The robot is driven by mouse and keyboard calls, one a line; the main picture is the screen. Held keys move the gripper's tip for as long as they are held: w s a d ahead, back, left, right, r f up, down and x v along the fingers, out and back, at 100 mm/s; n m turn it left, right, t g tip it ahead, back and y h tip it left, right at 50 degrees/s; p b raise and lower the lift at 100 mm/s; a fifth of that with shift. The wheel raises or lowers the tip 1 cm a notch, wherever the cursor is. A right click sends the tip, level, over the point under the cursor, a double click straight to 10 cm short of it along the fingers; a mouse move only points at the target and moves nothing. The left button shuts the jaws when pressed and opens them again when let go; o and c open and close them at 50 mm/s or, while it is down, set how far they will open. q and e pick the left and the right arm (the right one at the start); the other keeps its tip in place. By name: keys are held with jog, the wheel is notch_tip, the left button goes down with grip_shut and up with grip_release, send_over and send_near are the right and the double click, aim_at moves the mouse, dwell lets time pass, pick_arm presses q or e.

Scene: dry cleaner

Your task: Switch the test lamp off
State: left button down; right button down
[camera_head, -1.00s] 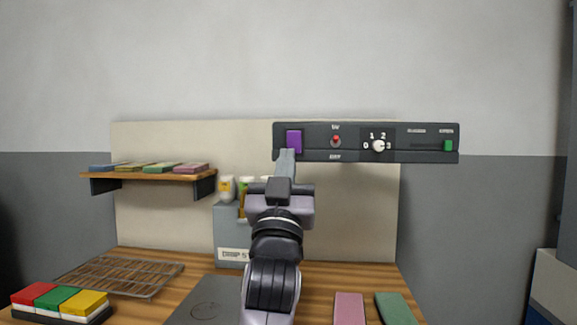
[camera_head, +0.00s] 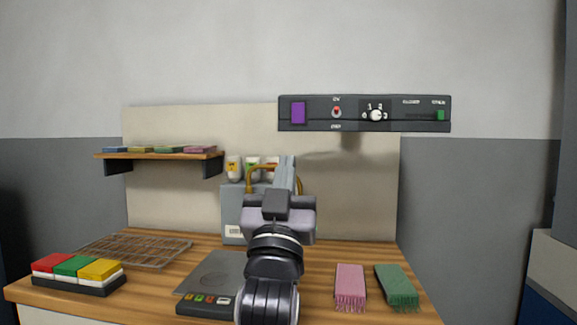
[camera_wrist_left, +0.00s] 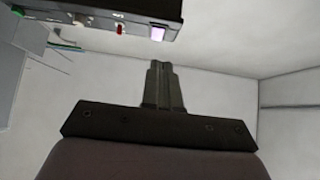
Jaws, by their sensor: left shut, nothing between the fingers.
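A dark control panel (camera_head: 320,126) is on the wall above the bench. At its left is a purple rectangle (camera_head: 298,112), which looks bright in the left wrist view (camera_wrist_left: 157,33). Right of it is a small red toggle (camera_head: 337,112), also seen in the left wrist view (camera_wrist_left: 121,28); the label below it looks like OFF. Its exact tilt is too small to tell. My left gripper (camera_head: 287,158) is shut and empty, pointing up below the panel, apart from it. In the left wrist view its closed fingers (camera_wrist_left: 160,66) show clear of the panel. My right gripper is out of view.
The panel also has a white 0–3 dial (camera_head: 376,115) and a green slider (camera_head: 441,115). Behind my gripper stand bottles in a grey holder (camera_head: 230,205). A shelf (camera_head: 160,155) is at left. Brushes (camera_head: 350,285) and coloured buttons (camera_head: 78,270) lie on the bench.

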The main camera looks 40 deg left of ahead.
pick_arm(q)
jog(key=b+v, duration=0.1)
jog(key=v, duration=0.2)
jog(key=shift+w+f, duration=0.15)
dwell(0.5)
